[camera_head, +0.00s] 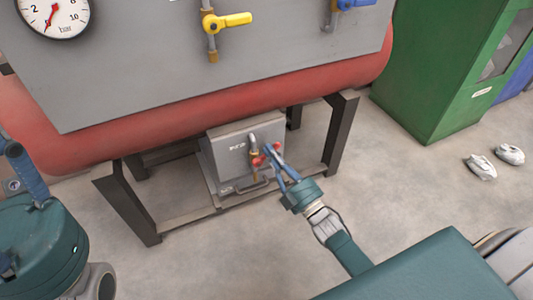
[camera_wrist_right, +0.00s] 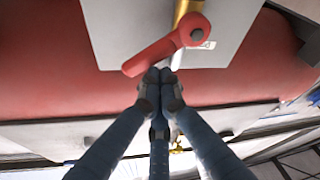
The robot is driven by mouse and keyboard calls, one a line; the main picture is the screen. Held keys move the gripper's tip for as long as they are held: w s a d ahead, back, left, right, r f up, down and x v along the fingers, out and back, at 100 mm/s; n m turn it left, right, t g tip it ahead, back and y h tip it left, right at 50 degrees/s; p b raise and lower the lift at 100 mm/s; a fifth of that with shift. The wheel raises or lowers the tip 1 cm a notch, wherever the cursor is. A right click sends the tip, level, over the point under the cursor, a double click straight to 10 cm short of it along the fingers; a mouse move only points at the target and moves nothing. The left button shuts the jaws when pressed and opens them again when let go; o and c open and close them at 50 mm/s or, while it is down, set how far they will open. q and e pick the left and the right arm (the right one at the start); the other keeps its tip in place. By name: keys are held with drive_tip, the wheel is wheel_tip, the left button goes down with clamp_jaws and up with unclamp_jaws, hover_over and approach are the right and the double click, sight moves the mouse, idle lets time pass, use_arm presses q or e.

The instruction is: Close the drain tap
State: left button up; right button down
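The drain tap is a brass tap with a red lever (camera_head: 258,160) on a grey box under the red tank. In the right wrist view the red lever (camera_wrist_right: 160,52) slants from its pivot at upper right down to the left. My right gripper (camera_head: 271,150) is in front of the tap and partly hides the lever. In the right wrist view the fingertips of my right gripper (camera_wrist_right: 162,78) are together, right by the lever's lower edge, with nothing visible between them. I cannot tell if they touch it. My left gripper (camera_head: 22,172) shows only partly at the left edge.
The grey box (camera_head: 222,158) stands between the dark legs (camera_head: 340,130) of the tank's frame. A yellow valve (camera_head: 228,21) and a gauge (camera_head: 53,16) are on the grey panel above. A green cabinet (camera_head: 440,70) and two white lumps (camera_head: 480,167) are at right.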

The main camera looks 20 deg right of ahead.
drive_tip(key=shift+d+f+m+t+h+b, duration=0.15)
drive_tip(key=shift+d+f+m+h, duration=0.4)
drive_tip(key=shift+m, duration=1)
drive_tip(key=shift+d+f+m+t+h+b, duration=0.1)
drive_tip(key=shift+d+f+m+t+h, duration=0.25)
drive_tip(key=shift+m+h, duration=0.85)
drive_tip(key=shift+d+f+m+t+h+b, duration=0.1)
drive_tip(key=shift+d+f+m+h, duration=0.35)
drive_tip(key=shift+m, duration=1.5)
drive_tip(key=shift+a+f, duration=0.1)
drive_tip(key=shift+a, duration=0.05)
